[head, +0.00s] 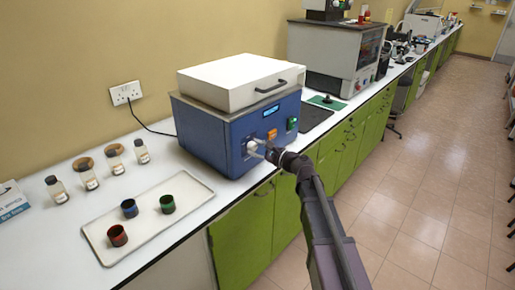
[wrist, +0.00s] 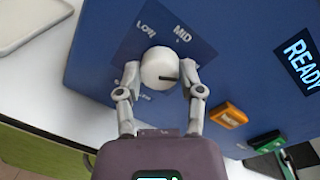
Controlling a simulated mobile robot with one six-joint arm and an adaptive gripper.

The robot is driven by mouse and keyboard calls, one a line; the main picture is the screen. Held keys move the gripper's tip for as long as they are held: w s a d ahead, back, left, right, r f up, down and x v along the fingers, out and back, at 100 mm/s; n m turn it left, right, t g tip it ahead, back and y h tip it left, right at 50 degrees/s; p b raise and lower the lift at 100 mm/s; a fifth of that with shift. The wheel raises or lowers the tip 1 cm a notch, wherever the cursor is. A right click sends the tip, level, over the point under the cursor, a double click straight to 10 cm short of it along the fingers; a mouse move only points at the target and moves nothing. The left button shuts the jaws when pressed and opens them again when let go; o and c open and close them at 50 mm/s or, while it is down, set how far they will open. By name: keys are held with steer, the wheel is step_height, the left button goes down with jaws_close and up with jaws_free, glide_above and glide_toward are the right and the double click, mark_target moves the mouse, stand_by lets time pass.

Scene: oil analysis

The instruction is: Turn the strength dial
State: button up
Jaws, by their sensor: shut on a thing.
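The strength dial (wrist: 160,66) is a round white knob on the blue front of a machine (head: 215,135). In the wrist view, the labels LOW and MID show beyond it, and other labels are partly hidden or unreadable. A dark mark on the knob runs from near its middle toward the right. My gripper (wrist: 162,75) is shut on the dial, with one finger on each side of it. In the head view, my gripper (head: 258,149) is at the machine's front, and the dial (head: 252,146) is partly covered.
An orange switch (wrist: 228,115) and a green switch (wrist: 267,142) sit right of the dial, below a READY display (wrist: 300,60). The machine has a white lid (head: 235,80). A tray (head: 150,205) with three coloured cups stands on the bench at left. The aisle floor is clear.

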steer(key=shift+w+a+r, duration=0.15)
steer(key=shift+a, duration=0.15)
steer(key=n+p, duration=0.1)
steer(key=n, duration=0.3)
steer(key=shift+n, duration=0.4)
steer(key=n+h, duration=0.1)
steer(key=n, duration=0.5)
steer(key=shift+a, duration=0.1)
steer(key=shift+n, duration=0.3)
steer(key=o, duration=1.2)
